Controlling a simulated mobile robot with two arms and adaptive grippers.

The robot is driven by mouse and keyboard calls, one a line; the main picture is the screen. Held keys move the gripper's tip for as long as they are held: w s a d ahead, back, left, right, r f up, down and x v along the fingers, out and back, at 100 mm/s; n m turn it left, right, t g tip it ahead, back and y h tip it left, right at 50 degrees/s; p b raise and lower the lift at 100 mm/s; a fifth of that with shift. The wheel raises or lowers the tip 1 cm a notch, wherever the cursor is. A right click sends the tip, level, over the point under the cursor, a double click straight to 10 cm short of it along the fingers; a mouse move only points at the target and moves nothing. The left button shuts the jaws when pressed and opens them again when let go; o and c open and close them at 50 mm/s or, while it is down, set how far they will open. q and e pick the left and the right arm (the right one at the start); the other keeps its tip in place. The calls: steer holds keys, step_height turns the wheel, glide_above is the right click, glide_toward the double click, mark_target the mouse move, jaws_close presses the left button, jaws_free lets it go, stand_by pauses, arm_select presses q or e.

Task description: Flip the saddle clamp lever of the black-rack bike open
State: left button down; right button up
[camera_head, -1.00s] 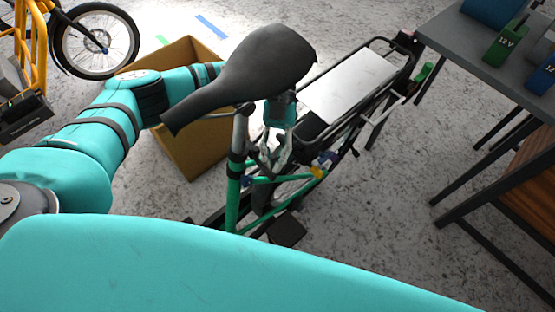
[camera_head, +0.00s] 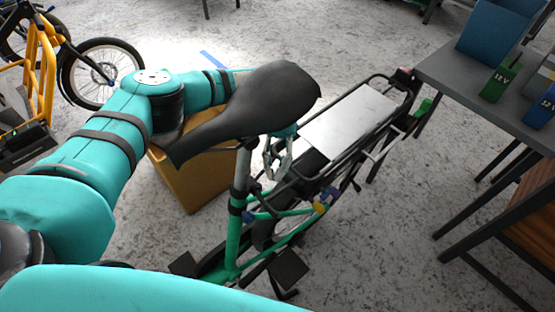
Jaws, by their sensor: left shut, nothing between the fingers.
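The black-rack bike has a green frame (camera_head: 233,240), a black saddle (camera_head: 255,105) and a black rear rack (camera_head: 378,80) with a silver top plate. The silver seatpost (camera_head: 241,170) runs down into a dark collar at the seat tube. My left gripper (camera_head: 276,175) is shut and empty, pointing down behind the seatpost and below the saddle. The saddle hides part of its wrist. My right gripper is out of view.
A cardboard box (camera_head: 195,185) stands behind the bike, left of the saddle. A yellow bike (camera_head: 45,65) is at the upper left. A grey table (camera_head: 460,85) with blue and green boxes stands at right. Open floor (camera_head: 380,240) lies between bike and table.

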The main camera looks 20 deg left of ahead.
arm_select(q)
steer(key=shift+v, duration=1.1)
steer(key=shift+d+r, duration=0.15)
steer(key=shift+d, duration=0.05)
steer(key=shift+r, duration=0.1)
